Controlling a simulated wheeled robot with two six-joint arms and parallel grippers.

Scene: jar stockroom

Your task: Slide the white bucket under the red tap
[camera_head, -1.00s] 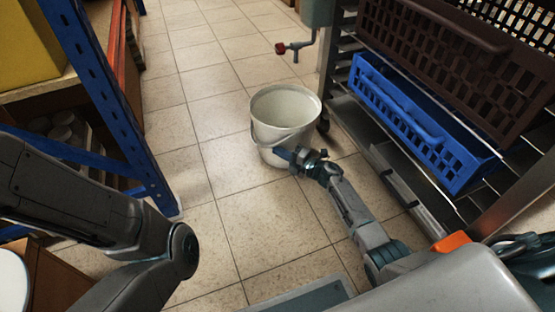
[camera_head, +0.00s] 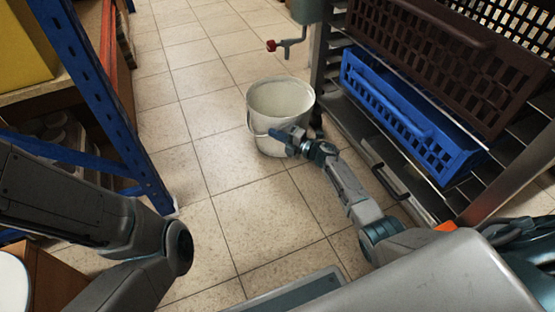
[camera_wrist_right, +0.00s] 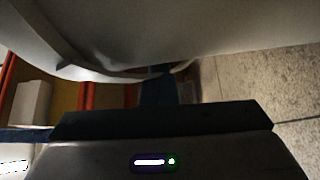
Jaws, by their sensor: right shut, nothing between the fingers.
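The white bucket (camera_head: 268,136) stands upright on the tiled floor, its open top facing up and its inside looking empty. The red tap (camera_head: 271,46) sticks out to the left from a grey-green tank beyond the bucket. The bucket stands a little nearer to me than the tap's spout. My right gripper (camera_head: 281,134) is shut and empty, against or very close to the bucket's near side. In the right wrist view the bucket's pale wall (camera_wrist_right: 230,25) fills the top, with a dark shut fingertip (camera_wrist_right: 156,88) below it. My left gripper is out of view; only my left arm shows.
A metal rack with a blue crate (camera_head: 400,110) and a brown crate (camera_head: 450,65) stands right of the bucket. A blue shelf post (camera_head: 105,100) stands at the left. The floor between is clear.

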